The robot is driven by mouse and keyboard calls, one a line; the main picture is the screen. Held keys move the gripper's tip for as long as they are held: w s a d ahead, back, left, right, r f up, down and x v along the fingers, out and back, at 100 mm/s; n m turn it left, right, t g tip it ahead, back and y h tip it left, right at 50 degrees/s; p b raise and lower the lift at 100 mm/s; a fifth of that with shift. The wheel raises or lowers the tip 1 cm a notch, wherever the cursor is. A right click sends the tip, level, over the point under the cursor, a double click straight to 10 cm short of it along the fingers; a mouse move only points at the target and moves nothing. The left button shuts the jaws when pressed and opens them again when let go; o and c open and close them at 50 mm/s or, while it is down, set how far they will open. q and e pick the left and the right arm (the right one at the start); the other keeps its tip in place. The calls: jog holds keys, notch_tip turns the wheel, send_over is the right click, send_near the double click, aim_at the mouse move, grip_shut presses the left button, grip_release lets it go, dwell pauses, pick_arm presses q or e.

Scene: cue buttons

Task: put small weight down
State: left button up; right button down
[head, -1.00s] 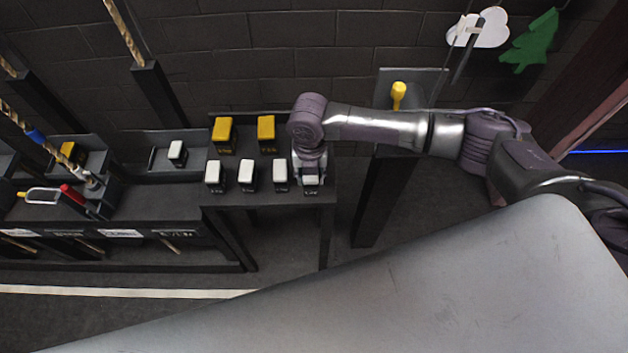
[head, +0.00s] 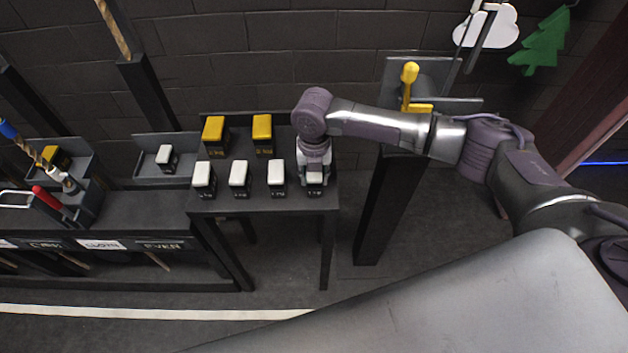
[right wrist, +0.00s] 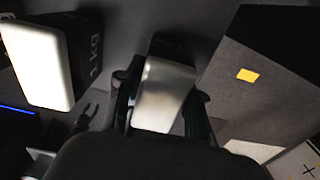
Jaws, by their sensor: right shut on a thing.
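My right gripper (head: 315,168) points down over the right end of the front row on the small black table (head: 257,203). It is shut on a small weight with a pale top, which shows between the fingers in the right wrist view (right wrist: 164,92). In the head view the gripper mostly hides this weight; I cannot tell whether its base touches the table. To its left stand three white-topped weights (head: 276,175), (head: 239,175), (head: 203,177). Behind them are two larger yellow-topped weights (head: 213,133), (head: 262,130). My left gripper is not in view.
A white-topped weight (head: 166,157) sits in a tray on the left, and a yellow-topped one (head: 56,158) farther left. A stand with a yellow lever (head: 409,80) is to the right. In the wrist view a white-topped 1 kg weight (right wrist: 38,62) is close beside the gripper.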

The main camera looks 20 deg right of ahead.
jog(key=shift+r, duration=0.2)
jog(key=shift+f, duration=0.1)
jog(key=c, duration=1.2)
grip_release()
jog(key=shift+f, duration=0.15)
jog(key=o, duration=0.5)
notch_tip(320, 180, up, 12)
jog(key=p, duration=1.2)
jog(key=shift+r, duration=0.2)
jog(key=shift+f, duration=0.1)
